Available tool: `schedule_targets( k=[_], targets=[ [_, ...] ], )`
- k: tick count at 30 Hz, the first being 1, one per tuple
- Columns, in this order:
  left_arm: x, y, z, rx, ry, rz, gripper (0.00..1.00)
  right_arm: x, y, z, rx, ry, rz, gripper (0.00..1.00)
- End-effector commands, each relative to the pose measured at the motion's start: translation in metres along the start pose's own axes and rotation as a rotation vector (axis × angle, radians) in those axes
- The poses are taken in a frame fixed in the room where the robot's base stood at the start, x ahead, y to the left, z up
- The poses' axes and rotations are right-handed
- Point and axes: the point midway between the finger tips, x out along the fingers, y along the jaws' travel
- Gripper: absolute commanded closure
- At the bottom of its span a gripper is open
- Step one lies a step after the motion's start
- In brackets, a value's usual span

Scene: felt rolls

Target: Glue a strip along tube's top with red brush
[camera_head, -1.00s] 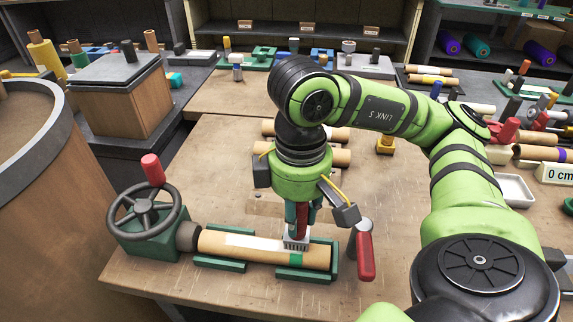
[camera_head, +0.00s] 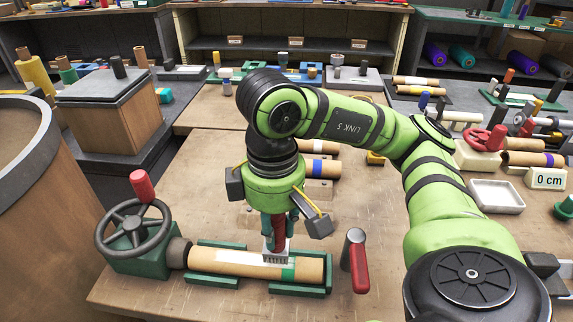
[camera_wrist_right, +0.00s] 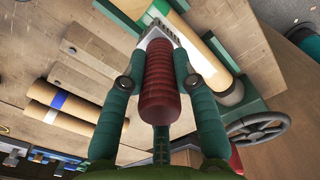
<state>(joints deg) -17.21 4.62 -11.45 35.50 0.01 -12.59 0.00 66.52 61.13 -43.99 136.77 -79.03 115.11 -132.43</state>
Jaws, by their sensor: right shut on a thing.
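A tan tube (camera_head: 205,262) lies in green cradles (camera_head: 300,290) on the wooden table, its left end at a handwheel fixture (camera_head: 138,232). A pale strip (camera_head: 235,257) runs along its top, and a green band (camera_head: 288,273) marks it near the right end. My right gripper (camera_head: 279,226) is shut on the handle of the red brush (camera_head: 279,238), bristles down at the tube's top, left of the green band. In the wrist view the red handle (camera_wrist_right: 160,85) sits between my fingers; the tube (camera_wrist_right: 210,60) lies beyond. My left gripper is out of view.
A red-handled tool (camera_head: 357,262) stands just right of the cradle. Other tubes (camera_head: 322,167) lie behind my gripper. A white tray (camera_head: 497,196) and a 0 cm sign (camera_head: 549,178) are at the right.

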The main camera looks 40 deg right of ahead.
Motion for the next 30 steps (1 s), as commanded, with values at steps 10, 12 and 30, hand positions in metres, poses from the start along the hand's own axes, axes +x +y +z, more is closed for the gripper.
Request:
schedule_targets(
  k=[10,12,30],
  targets=[
    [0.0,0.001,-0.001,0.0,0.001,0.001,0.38,0.0,-0.001,-0.004,0.0,0.001,0.001,1.0],
    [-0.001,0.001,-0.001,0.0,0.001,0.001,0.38,0.0,-0.001,-0.004,0.0,0.001,0.0,1.0],
    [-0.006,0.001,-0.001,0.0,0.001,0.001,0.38,-0.002,-0.009,-0.035,0.0,0.0,0.001,1.0]
  ],
)
